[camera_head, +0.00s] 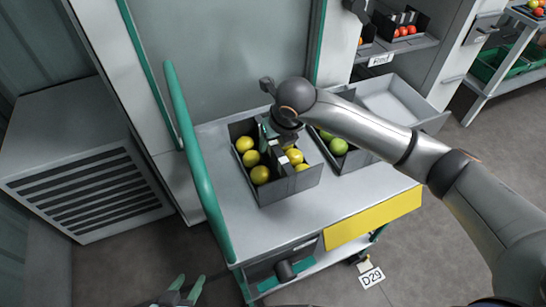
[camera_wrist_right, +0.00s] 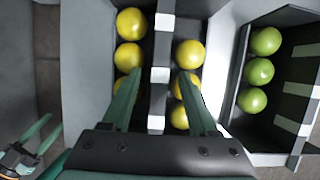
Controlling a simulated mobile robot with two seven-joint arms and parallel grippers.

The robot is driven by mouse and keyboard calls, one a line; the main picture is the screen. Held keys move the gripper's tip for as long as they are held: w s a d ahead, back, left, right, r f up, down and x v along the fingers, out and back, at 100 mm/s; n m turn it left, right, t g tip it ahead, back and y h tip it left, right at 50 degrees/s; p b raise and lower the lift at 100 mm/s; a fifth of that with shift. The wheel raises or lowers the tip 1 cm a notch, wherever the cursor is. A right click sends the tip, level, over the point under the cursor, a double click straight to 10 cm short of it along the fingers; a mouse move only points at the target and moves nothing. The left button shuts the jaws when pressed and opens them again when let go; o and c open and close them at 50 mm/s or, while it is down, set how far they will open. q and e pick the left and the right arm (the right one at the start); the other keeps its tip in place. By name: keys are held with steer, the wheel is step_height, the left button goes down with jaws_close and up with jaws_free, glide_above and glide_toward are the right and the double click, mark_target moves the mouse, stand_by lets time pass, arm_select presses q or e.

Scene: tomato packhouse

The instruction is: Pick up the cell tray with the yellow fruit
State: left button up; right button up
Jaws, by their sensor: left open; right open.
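The dark grey cell tray (camera_head: 273,194) with several yellow fruits (camera_head: 260,175) sits on the cart top, with a raised divider along its middle. In the right wrist view, the tray's divider (camera_wrist_right: 162,45) runs between two rows of yellow fruits (camera_wrist_right: 130,24). My right gripper (camera_head: 273,142) is over the tray, open and pointing down. In the right wrist view its green fingers (camera_wrist_right: 160,100) lie on either side of the divider and cover some fruits. I cannot tell whether they touch it. My left gripper (camera_head: 180,292) is open and empty at the bottom edge, away from the tray.
A second dark tray with green fruits (camera_head: 338,146) stands close to the right, partly behind my right arm. An empty grey bin (camera_head: 395,100) is beyond it. A green cart rail (camera_head: 190,150) rises at the left. The cart's front top (camera_head: 300,225) is clear.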

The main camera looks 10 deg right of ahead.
steer(key=shift+x, duration=1.25)
jaws_close()
steer(key=shift+w+r, duration=0.1)
steer(key=shift+r, duration=0.05)
